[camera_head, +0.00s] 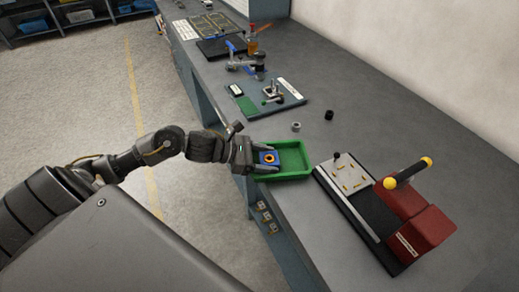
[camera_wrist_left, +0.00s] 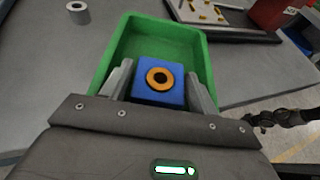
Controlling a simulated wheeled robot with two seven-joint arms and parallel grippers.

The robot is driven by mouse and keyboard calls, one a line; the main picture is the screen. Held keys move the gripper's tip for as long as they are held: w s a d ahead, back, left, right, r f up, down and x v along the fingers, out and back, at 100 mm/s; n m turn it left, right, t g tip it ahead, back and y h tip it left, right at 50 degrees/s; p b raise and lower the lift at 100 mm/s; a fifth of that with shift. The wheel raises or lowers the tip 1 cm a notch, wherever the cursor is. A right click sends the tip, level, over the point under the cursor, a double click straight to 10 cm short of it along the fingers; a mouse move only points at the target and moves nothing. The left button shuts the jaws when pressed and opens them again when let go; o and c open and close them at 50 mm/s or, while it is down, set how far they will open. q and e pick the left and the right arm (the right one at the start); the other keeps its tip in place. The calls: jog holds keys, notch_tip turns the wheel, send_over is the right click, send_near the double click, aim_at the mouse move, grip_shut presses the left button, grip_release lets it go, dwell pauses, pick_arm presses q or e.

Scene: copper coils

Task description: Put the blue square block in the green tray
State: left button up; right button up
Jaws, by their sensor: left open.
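The blue square block (camera_wrist_left: 148,91), with an orange ring and a dark centre on top, is at the near end of the green tray (camera_wrist_left: 117,46). In the head view the block (camera_head: 262,157) shows by the tray's left side, and the tray (camera_head: 307,158) sits at the bench edge. My left gripper (camera_head: 265,160) is open, with one finger on each side of the block. The left wrist view shows the fingers (camera_wrist_left: 160,84) too. I cannot tell if the block rests on the tray floor. A dark arm part shows at the wrist view's right edge; its jaws are unclear.
A red press (camera_head: 410,220) with a yellow-knobbed lever stands right of the tray, beside a plate with small brass pieces (camera_head: 348,176). A grey ring (camera_head: 296,127) and a black piece (camera_head: 329,115) lie beyond the tray. A fixture board (camera_head: 285,100) stands farther back.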

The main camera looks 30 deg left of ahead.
pick_arm(q)
jog(key=shift+s+a+r, duration=0.1)
jog(key=shift+a+r, duration=0.05)
jog(key=b+v, duration=0.1)
jog(key=v, duration=1)
jog(key=shift+s+a+r, duration=0.15)
jog(key=shift+a+r, duration=0.05)
